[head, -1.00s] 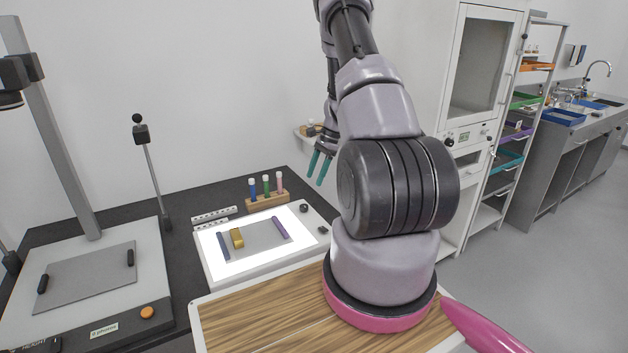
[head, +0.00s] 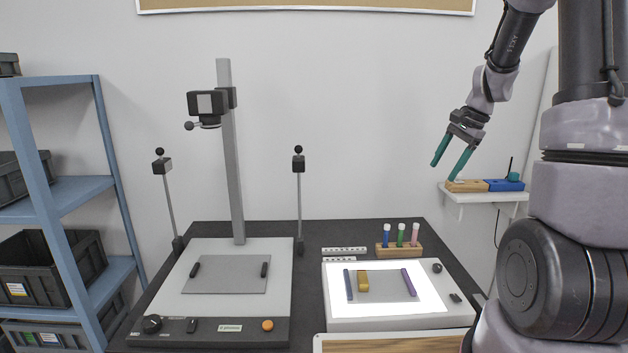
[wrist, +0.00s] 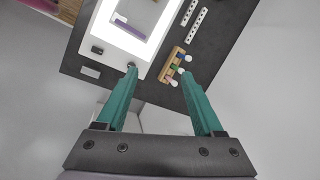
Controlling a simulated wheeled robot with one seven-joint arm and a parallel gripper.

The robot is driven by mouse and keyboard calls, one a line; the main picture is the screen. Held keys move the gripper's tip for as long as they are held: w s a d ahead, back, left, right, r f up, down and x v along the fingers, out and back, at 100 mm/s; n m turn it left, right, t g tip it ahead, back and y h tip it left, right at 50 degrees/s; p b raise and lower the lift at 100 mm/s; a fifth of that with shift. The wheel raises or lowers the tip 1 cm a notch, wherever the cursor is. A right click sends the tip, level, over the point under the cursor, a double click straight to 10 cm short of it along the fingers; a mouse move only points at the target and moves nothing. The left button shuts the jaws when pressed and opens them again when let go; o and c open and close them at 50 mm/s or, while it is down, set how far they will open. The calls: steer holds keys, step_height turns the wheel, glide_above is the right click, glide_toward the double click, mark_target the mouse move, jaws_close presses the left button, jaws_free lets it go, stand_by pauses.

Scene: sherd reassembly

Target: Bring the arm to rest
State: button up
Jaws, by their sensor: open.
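My gripper (head: 452,163) hangs from my arm at the upper right of the head view. Its two teal fingers are apart with nothing between them. It is in the air, above and to the right of the lit panel (head: 437,301). In the wrist view the open fingers of my gripper (wrist: 158,72) point toward the dark bench top (wrist: 232,20), with clear space between them.
A wall shelf (head: 462,195) with a wooden block and a blue block is just below my fingers. A rack of capped tubes (head: 400,249) stands behind the lit panel. A copy stand (head: 230,160) is at centre left, blue shelving (head: 60,200) at far left.

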steer(key=s+a+r+n+t, duration=0.2)
steer(key=s+a+r+n, duration=0.2)
steer(key=s+r, duration=0.4)
steer(key=s+a+r+n+t+h, duration=0.1)
steer(key=s+a+r+n, duration=0.3)
steer(key=s, duration=1)
step_height(320, 180, up, 4)
steer(key=shift+s+a+t, duration=0.4)
steer(key=shift+a+t, duration=0.4)
steer(key=shift+a, duration=0.45)
steer(key=o, duration=0.5)
steer(key=shift+s+n, duration=0.3)
